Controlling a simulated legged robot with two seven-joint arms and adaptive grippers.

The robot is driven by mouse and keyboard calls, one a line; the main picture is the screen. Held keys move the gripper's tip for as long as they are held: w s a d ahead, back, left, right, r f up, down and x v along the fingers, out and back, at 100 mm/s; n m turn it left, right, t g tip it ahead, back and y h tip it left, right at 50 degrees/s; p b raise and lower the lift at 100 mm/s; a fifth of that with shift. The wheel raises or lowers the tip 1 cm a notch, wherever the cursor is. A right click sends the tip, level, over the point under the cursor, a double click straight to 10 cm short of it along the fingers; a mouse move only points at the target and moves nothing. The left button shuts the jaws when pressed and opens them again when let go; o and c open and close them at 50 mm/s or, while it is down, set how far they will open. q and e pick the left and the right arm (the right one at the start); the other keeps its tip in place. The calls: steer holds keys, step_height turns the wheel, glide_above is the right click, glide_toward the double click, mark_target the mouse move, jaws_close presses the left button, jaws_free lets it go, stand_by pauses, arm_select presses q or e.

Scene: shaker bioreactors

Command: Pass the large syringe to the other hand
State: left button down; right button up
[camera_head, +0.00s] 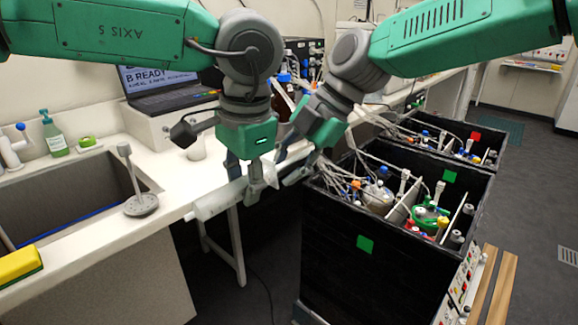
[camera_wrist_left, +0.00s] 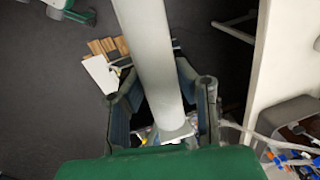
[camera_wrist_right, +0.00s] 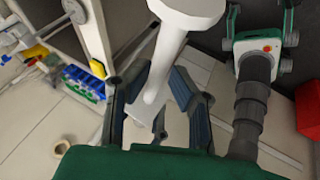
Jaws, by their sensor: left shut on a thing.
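The large syringe is a long, pale grey-white tube (camera_head: 215,203) held in the air over the gap between the counter and the black bins. My left gripper (camera_head: 255,178) is shut on its thick barrel, which runs between the fingers in the left wrist view (camera_wrist_left: 150,50). My right gripper (camera_head: 292,165) is close by on the right. In the right wrist view, a thinner white section of the syringe (camera_wrist_right: 163,65) passes between the right fingers, below a wide white end. The right fingers look open around it; contact is hard to tell.
Black bins (camera_head: 330,240) with tubes and bottles stand to the right. The white counter (camera_head: 85,235) holds a sink (camera_head: 60,190), a grey stand (camera_head: 140,204), a green soap bottle (camera_head: 54,135) and a laptop (camera_head: 165,85). A yellow sponge (camera_head: 18,266) lies at front left.

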arm_select(q)
steer(key=shift+a, duration=0.25)
steer(key=c, duration=1.2)
jaws_free()
steer(key=shift+d, duration=0.15)
steer(key=shift+r, duration=0.1)
